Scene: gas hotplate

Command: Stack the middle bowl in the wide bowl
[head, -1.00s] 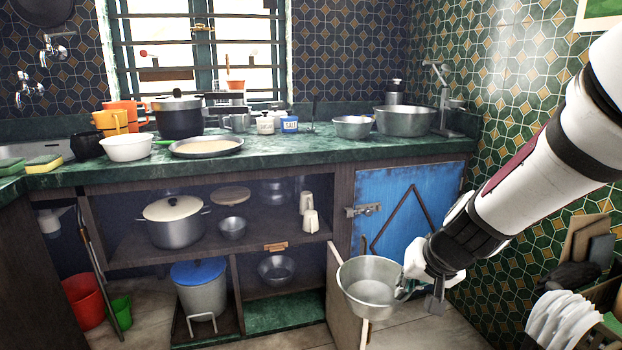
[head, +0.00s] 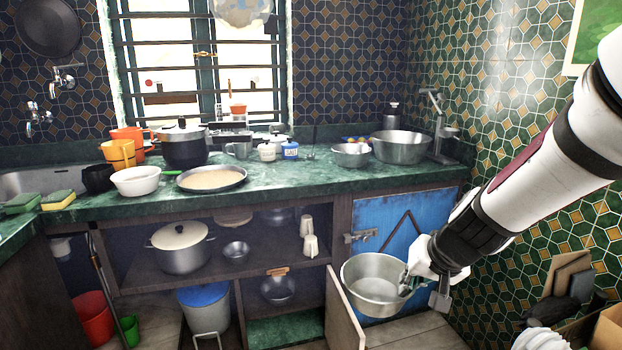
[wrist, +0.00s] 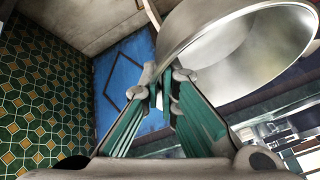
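A round metal bowl, apparently the middle bowl (head: 374,272), hangs in front of the blue cabinet door, below counter height. My gripper (head: 408,281) is shut on its right rim and holds it roughly upright. In the wrist view, the fingers (wrist: 164,88) close on the rim of the bowl (wrist: 240,50), and its inside looks empty. The bottom of the wide bowl's inside is hidden.
A metal stand (head: 438,130) is close to the wide bowl's right. A pan (head: 211,179), white bowl (head: 136,181) and pots fill the counter's left. The green counter (head: 310,177) is bare along its front right. An open cabinet door (head: 345,312) stands below the held bowl.

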